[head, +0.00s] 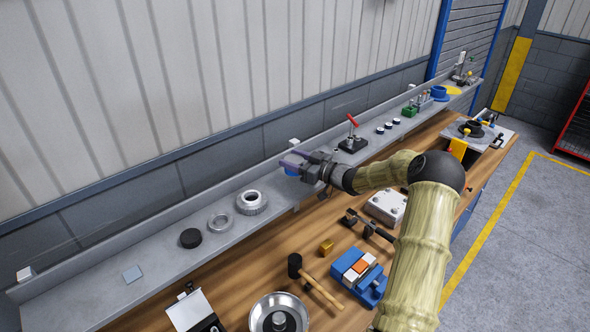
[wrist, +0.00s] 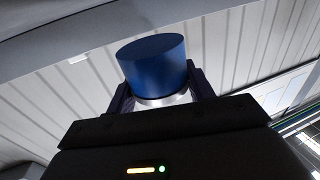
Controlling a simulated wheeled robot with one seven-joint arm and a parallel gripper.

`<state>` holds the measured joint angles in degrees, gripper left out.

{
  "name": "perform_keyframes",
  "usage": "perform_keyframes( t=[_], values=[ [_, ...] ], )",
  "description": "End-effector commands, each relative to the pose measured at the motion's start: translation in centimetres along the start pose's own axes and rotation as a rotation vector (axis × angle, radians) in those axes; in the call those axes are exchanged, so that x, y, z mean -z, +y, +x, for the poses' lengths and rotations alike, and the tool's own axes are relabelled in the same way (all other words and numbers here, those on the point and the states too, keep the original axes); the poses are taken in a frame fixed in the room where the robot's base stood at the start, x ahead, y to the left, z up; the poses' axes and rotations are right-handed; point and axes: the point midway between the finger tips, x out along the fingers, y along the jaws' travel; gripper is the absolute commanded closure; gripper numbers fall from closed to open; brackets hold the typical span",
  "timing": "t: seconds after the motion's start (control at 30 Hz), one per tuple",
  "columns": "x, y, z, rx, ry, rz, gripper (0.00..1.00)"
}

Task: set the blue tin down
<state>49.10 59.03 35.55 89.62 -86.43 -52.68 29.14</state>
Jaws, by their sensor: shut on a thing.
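The blue tin (wrist: 153,62) is a short cylinder with a silver band at its lower end in the wrist view. My gripper (wrist: 160,92) is shut on it, with one dark finger on each side. In the head view my gripper (head: 292,163) is over the grey shelf (head: 165,268), near its middle. Only a little blue of the tin (head: 291,171) shows there between the fingers. I cannot tell whether the tin touches the shelf.
A ringed metal part (head: 251,203), a smaller ring (head: 221,224) and a black puck (head: 190,238) stand left of my gripper. A red-handled lever (head: 352,139) stands to its right. The wooden bench (head: 335,232) below holds a mallet (head: 312,281) and a blue vise (head: 358,276).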

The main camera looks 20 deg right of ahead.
Motion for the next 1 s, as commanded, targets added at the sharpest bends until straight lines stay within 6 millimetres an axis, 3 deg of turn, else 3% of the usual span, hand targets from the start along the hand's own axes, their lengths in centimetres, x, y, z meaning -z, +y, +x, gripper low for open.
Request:
perform_keyframes(
  t=[0.43, 0.77, 0.8, 0.9, 1.0],
  values=[
    [-3.9, 0.1, -0.1, -0.003, 0.001, 0.002, 0.72],
    [-4.3, 0.0, -0.1, -0.001, 0.000, -0.001, 0.72],
    [-4.3, 0.1, -0.1, -0.002, 0.000, 0.000, 0.44],
    [-4.3, 0.1, -0.1, -0.002, 0.000, 0.000, 0.26],
    [-4.3, 0.0, -0.1, -0.002, 0.000, 0.000, 0.26]
  ],
)
